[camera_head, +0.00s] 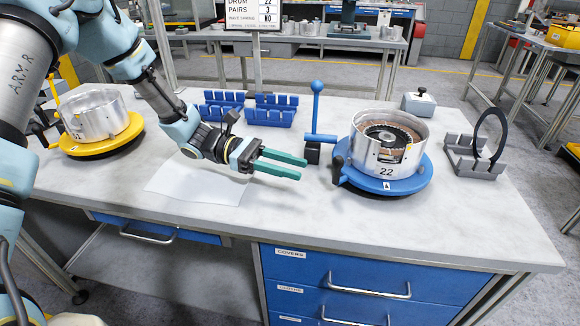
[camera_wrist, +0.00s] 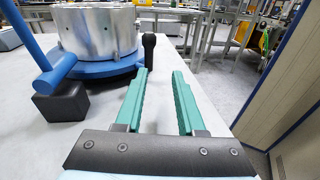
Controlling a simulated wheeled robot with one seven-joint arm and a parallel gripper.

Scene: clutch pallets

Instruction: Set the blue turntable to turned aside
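The blue turntable (camera_head: 405,187) stands on the right half of the bench and bears a silver drum (camera_head: 372,151) marked 22, with ring plates inside. A black knob handle (camera_head: 338,166) stands up at the turntable's left edge; it also shows in the wrist view (camera_wrist: 149,50). A small white label is on the turntable's front. My gripper (camera_head: 302,169) is left of the turntable, above the bench, apart from the handle. Its two green fingers are parted with nothing between them; in the wrist view the gripper (camera_wrist: 160,72) has the handle just beyond its left finger.
A blue lever (camera_head: 317,105) on a black block stands between my gripper and the turntable. A yellow turntable (camera_head: 75,149) with another drum is at the left. Blue racks (camera_head: 270,112) are behind, and a grey stand with a black ring (camera_head: 490,135) is right. The bench front is clear.

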